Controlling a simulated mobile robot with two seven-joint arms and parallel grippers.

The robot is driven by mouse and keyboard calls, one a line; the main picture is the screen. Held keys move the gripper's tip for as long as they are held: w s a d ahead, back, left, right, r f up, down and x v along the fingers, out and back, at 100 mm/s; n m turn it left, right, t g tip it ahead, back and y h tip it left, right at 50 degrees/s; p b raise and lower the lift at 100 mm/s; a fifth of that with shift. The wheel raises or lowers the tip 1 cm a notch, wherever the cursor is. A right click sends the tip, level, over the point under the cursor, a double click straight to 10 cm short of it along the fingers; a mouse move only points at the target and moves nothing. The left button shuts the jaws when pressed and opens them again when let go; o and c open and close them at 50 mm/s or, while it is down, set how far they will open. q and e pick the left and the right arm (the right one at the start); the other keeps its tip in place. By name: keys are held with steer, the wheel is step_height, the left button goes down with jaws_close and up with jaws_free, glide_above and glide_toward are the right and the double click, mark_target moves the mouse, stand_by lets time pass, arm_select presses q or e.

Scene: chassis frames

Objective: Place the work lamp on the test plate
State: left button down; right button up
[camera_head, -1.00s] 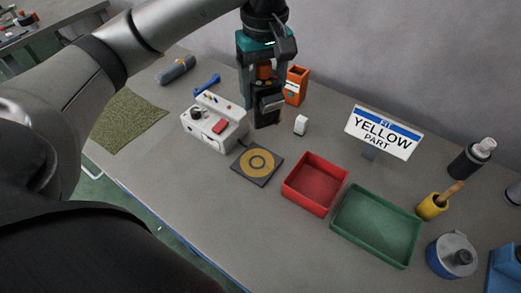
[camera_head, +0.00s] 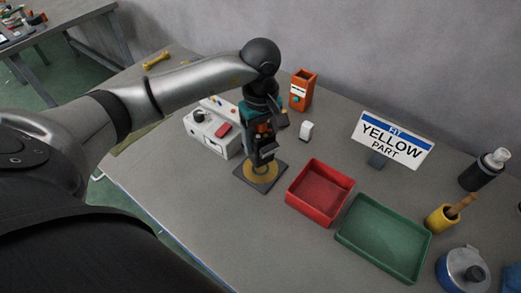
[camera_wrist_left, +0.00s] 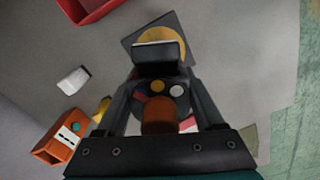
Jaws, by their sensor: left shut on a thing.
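The work lamp, dark with an orange-brown part (camera_head: 263,128), is held in my left gripper (camera_head: 264,143). The lamp (camera_wrist_left: 158,114) also shows between the fingers in the left wrist view. The test plate (camera_head: 244,177) is a dark square with a yellow ring on the table. The gripper and lamp are over the plate and hide part of it. I cannot tell whether the lamp touches the plate (camera_wrist_left: 133,43). My right gripper is not in view.
A white control box (camera_head: 212,138) with a red button stands left of the plate. A red tray (camera_head: 318,213) and a green tray (camera_head: 382,270) lie to the right. An orange holder (camera_head: 302,92), a small white block (camera_head: 306,130) and a "YELLOW PART" sign (camera_head: 392,140) stand behind.

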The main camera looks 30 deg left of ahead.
mark_target(260, 152)
arm_select(q)
steer(key=shift+f, duration=2.05)
steer(key=shift+f+b, duration=0.15)
steer(key=shift+b, duration=0.2)
jaws_free()
step_height(260, 152, up, 12)
steer(key=shift+r+p, duration=0.15)
steer(key=shift+p, duration=0.25)
